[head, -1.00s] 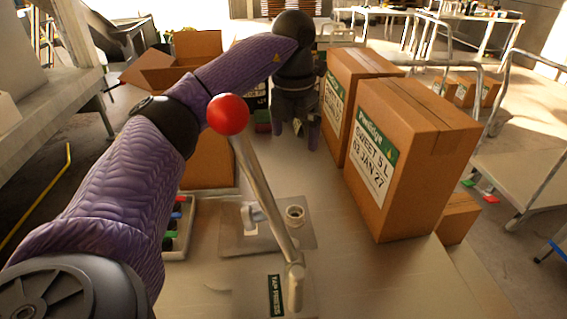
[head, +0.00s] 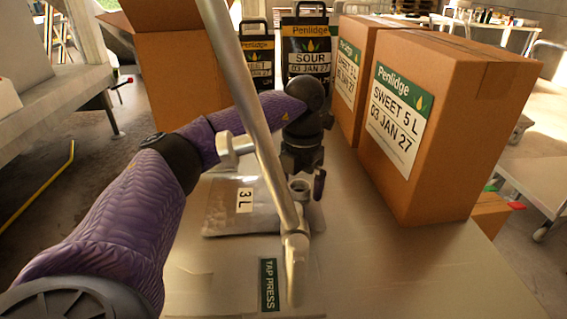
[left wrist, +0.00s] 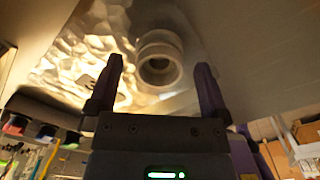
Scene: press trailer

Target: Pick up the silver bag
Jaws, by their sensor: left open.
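The silver bag (head: 235,207) lies flat on the table, with a "3 L" label and a pale round spout (head: 300,188) at its right end. In the left wrist view the crinkled shiny bag (left wrist: 75,60) fills the upper left, and its ringed spout (left wrist: 158,62) shows between the fingertips. My left gripper (head: 305,185) is open at the spout, one finger to each side. I cannot tell whether the fingers touch it. The bag's far edge is partly hidden by my left arm and the press lever. My right gripper is not in view.
The metal press lever (head: 262,140) rises from the "TAP PRESS" base (head: 270,285) in front of the bag. Large Penlidge cartons (head: 440,190) stand right. Black SOUR and SWEET packs (head: 310,62) and an open carton (head: 180,75) stand behind.

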